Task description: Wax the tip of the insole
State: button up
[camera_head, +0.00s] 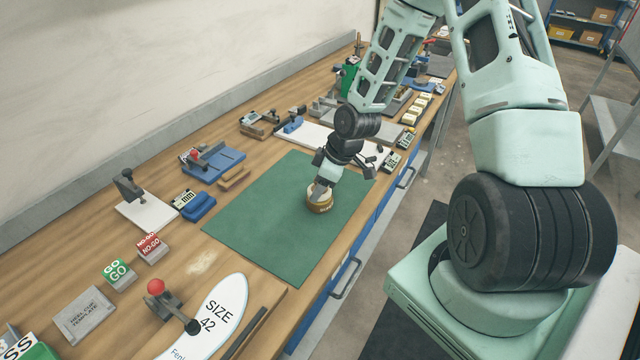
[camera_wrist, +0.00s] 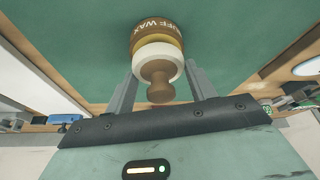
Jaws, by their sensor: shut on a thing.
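A white insole-shaped piece marked SIZE 42 (camera_head: 214,316) lies at the front left of the bench, cut off by the picture's lower edge. A clamp with a red knob (camera_head: 165,298) reaches onto its left side. A round brown and cream pot of buff wax (camera_head: 319,205) is at the right part of the green mat. It also shows in the wrist view (camera_wrist: 156,42), with a brown knob towards me. My gripper (camera_head: 325,184) is shut on the wax pot, one finger on each side of it. I cannot tell whether the pot touches the mat.
The green mat (camera_head: 262,220) is otherwise bare. GO (camera_head: 117,273) and NO-GO (camera_head: 151,247) blocks and a heel cup template (camera_head: 84,316) stand left of the insole. A blue fixture (camera_head: 214,163) and several small tools line the back. The bench's front edge runs close right of the mat.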

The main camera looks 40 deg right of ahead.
jog(key=shift+f+b, duration=0.3)
jog(key=shift+f, duration=0.25)
dwell(1.4)
notch_tip(320, 180, up, 7)
jog(key=p, duration=0.6)
jog(key=shift+r, duration=0.1)
dwell(0.9)
